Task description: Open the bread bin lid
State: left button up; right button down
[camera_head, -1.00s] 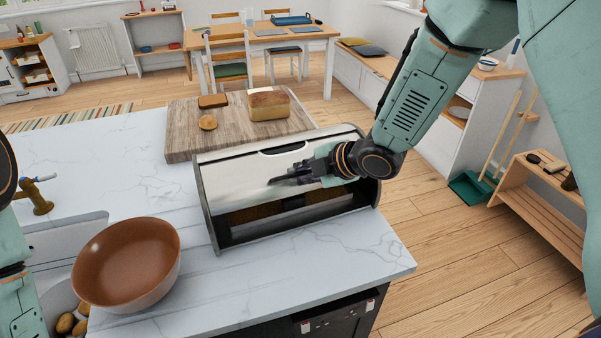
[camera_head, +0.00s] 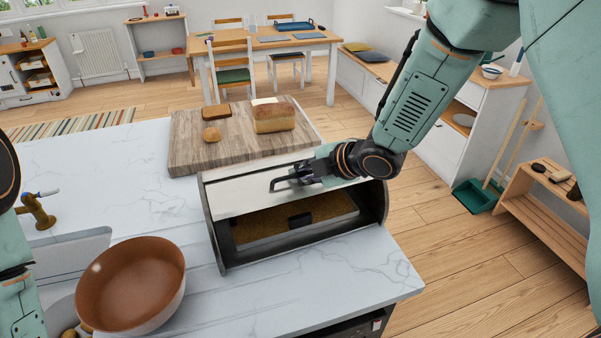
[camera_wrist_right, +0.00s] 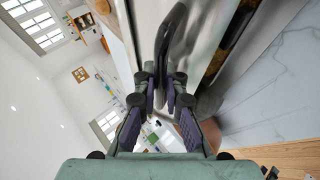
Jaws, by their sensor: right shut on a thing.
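The bread bin (camera_head: 222,245) stands on the white marble counter, with dark side walls and a pale metallic lid (camera_head: 245,198). The lid is partly raised; the opening below it shows a brownish interior with a dark block in it. My right gripper (camera_head: 292,178) is at the lid's dark handle (camera_head: 279,184) and is shut on it. In the right wrist view the handle (camera_wrist_right: 163,45) runs between the fingertips (camera_wrist_right: 162,84), close to the shiny lid. Part of my left arm shows at the left edge; its gripper is out of view.
Behind the bin, a wooden board (camera_head: 190,145) carries a loaf (camera_head: 274,118) and smaller bread pieces. The counter's right front (camera_head: 375,270) is clear.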

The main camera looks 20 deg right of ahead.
jog(key=shift+r, duration=0.1)
jog(key=c, duration=1.4)
grip_release()
jog(key=shift+s, duration=0.15)
jog(key=shift+d+r, duration=0.2)
jog(key=v, duration=1.1)
jog(key=shift+s, duration=0.35)
